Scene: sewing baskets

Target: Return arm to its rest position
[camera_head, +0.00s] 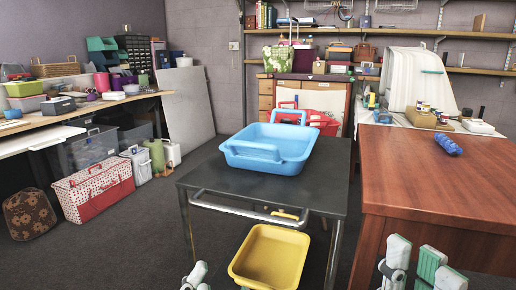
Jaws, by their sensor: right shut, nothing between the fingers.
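My right gripper (425,266) shows at the bottom right, in front of the reddish wooden table (440,185). Its white and green fingers point up and hold nothing; they are shut. The lower part of the right arm is cut off by the frame edge. A small white and grey part of my left arm (195,276) shows at the bottom edge, left of the yellow basket. Its fingers cannot be made out.
A blue basket (268,160) stands on the dark metal table (205,178). A yellow basket (270,257) sits low in front. Blue lumpy items (447,144) lie on the otherwise clear wooden table. A red-and-white box (95,190) stands on the floor at left.

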